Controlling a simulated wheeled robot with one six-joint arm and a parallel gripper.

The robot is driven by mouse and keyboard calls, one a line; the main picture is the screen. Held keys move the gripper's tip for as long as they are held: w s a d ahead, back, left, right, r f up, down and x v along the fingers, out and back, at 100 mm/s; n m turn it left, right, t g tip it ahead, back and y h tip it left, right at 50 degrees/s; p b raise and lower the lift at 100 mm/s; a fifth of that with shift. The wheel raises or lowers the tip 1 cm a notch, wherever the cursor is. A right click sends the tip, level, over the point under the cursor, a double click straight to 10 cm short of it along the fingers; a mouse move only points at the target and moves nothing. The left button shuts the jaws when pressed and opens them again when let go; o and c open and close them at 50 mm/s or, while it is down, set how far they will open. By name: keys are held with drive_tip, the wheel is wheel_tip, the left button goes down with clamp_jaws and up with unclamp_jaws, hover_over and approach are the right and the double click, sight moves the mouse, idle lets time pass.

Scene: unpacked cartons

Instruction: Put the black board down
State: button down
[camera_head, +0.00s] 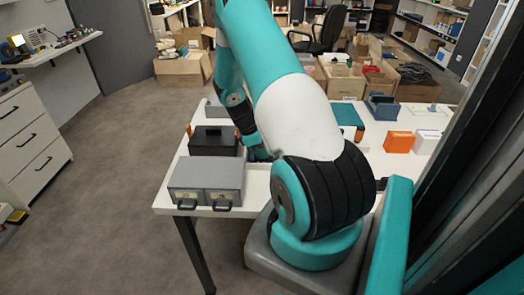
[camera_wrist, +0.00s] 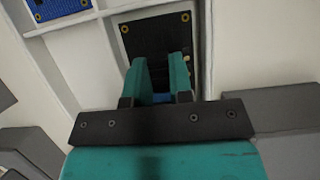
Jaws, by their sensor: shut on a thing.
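The black board (camera_wrist: 155,34) shows in the wrist view, a dark plate with yellow-ringed holes at its corners. My gripper (camera_wrist: 162,62) has its two teal fingers closed on the board near its middle. The board lies over or within a compartment of a white divided tray (camera_wrist: 108,40); I cannot tell whether it touches the tray's floor. A blue board (camera_wrist: 58,8) is in the neighbouring compartment at the upper left. In the head view my arm hides the black board and most of my gripper.
The white table (camera_head: 305,148) carries a black case (camera_head: 213,140) and a grey two-drawer unit (camera_head: 206,176) at left. An orange box (camera_head: 398,142), a white box (camera_head: 427,142) and a blue bin (camera_head: 382,107) stand at right. Cartons (camera_head: 182,70) sit on the floor behind.

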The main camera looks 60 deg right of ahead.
drive_tip(key=shift+f, duration=0.25)
drive_tip(key=c, duration=1)
unclamp_jaws()
drive_tip(key=b+v, duration=0.1)
drive_tip(key=v, duration=1.1)
drive_tip(key=w+a+r+t, duration=0.2)
drive_tip(key=a+r, duration=0.2)
drive_tip(key=a, duration=0.4)
drive_tip(key=w+a+r+t, duration=0.1)
drive_tip(key=w+a+r, duration=0.2)
drive_tip(key=a, duration=0.4)
drive_tip(key=s+a+r+n+t+y, duration=0.15)
drive_tip(key=s+a+r, duration=0.25)
drive_tip(key=a, duration=0.7)
drive_tip(key=s+a+r+y, duration=0.3)
drive_tip(key=s+a+r, duration=0.1)
drive_tip(key=a, duration=0.6)
drive_tip(key=shift+g+y, duration=0.25)
drive_tip(key=shift+y, duration=0.6)
drive_tip(key=s+a, duration=0.2)
drive_tip(key=s, duration=0.1)
drive_tip(key=s+a+r, duration=0.1)
drive_tip(key=s+a, duration=0.2)
drive_tip(key=s+a+r, duration=0.1)
drive_tip(key=s+a, duration=0.1)
drive_tip(key=s, duration=0.2)
drive_tip(key=shift+a, duration=0.4)
